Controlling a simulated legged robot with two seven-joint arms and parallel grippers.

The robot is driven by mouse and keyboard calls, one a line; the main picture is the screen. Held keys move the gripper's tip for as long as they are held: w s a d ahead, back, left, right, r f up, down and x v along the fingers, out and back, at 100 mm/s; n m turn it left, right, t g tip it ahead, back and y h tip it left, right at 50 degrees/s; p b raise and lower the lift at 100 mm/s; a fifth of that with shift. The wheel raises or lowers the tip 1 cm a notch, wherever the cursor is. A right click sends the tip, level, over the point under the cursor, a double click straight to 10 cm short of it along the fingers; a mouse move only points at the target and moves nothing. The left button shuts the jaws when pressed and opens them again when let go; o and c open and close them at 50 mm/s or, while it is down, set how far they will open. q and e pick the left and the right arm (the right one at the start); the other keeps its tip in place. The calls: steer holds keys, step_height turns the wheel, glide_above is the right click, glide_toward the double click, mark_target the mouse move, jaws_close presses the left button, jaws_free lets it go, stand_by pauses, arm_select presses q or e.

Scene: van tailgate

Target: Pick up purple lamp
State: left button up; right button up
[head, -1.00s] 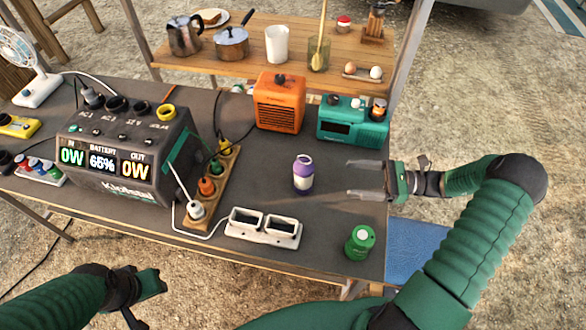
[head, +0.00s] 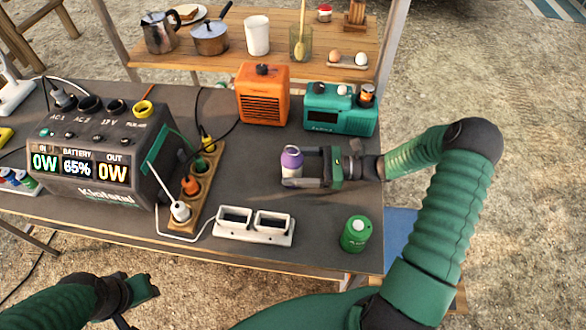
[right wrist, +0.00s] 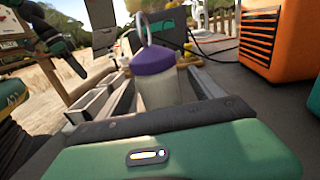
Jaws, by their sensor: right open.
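The purple lamp (head: 291,162) stands upright on the dark table, with a purple top and a pale body. My right gripper (head: 300,168) is open, its fingers reaching left at the lamp's sides. In the right wrist view the lamp (right wrist: 155,72) shows its purple cap and wire loop, and stands between the open fingers. I cannot tell whether a finger touches it. My left gripper (head: 142,298) is at the lower left, in front of the table and away from the lamp; its jaw state is unclear.
An orange heater-like box (head: 263,95) and a teal radio (head: 340,110) stand behind the lamp. A power station (head: 95,150) and a wooden socket strip (head: 190,205) are at left.

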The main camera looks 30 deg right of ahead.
steer(key=x, duration=0.3)
steer(key=shift+w+a+r, duration=0.1)
steer(key=shift+a, duration=0.15)
steer(key=shift+d, duration=0.15)
steer(key=c, duration=0.5)
jaws_close()
steer(key=shift+r, duration=0.1)
